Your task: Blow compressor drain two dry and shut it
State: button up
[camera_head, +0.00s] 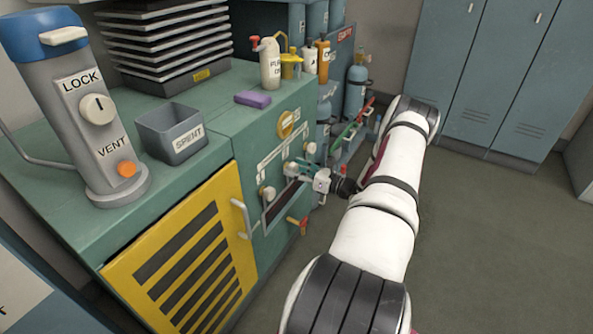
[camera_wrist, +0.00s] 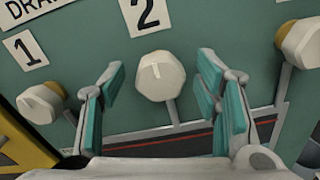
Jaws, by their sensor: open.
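The drain two knob (camera_wrist: 160,77) is cream-coloured and faceted, with a short line mark near its top edge. It sits under the "2" label (camera_wrist: 147,14) on the green panel in the wrist view. My gripper (camera_wrist: 161,90) is open, with teal finger pads to the left and right of this knob. The fingers look apart from it, and I cannot tell how far in front they are. In the head view my gripper (camera_head: 306,172) is at the compressor panel, and its fingers partly hide the knobs there.
Knob one (camera_wrist: 41,102) is left of the fingers and another knob (camera_wrist: 301,43) is right. A dark slot with a red line (camera_wrist: 165,146) runs below. In the head view, a yellow selector (camera_head: 287,124) is above and a red-handled valve (camera_head: 298,224) below. The floor at right is clear.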

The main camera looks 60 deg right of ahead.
jog(key=c, duration=1.1)
jog(key=shift+c, duration=0.2)
